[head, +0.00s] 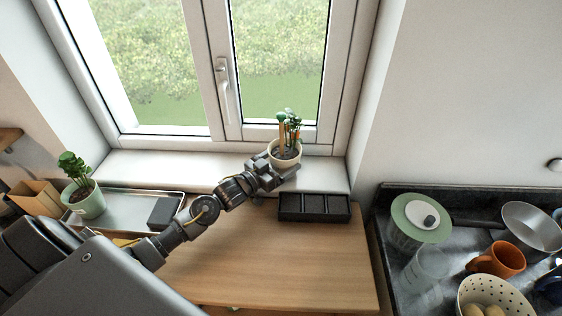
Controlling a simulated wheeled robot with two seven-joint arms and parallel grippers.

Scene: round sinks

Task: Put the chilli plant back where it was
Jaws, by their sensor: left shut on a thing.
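The chilli plant (288,147), in a cream pot with dark soil, green leaves, upright stakes and small orange-red spots, is over the right part of the white windowsill. My left gripper (282,164) is shut on its pot from the front left, and the plant stands about upright. I cannot tell whether the pot's base touches the sill, because the gripper hides it. My right gripper is not in view.
A black three-part tray (314,208) lies on the wooden counter (280,262) below the sill. The window (220,70) is behind. Dishes, including an orange mug (497,258), crowd the right side.

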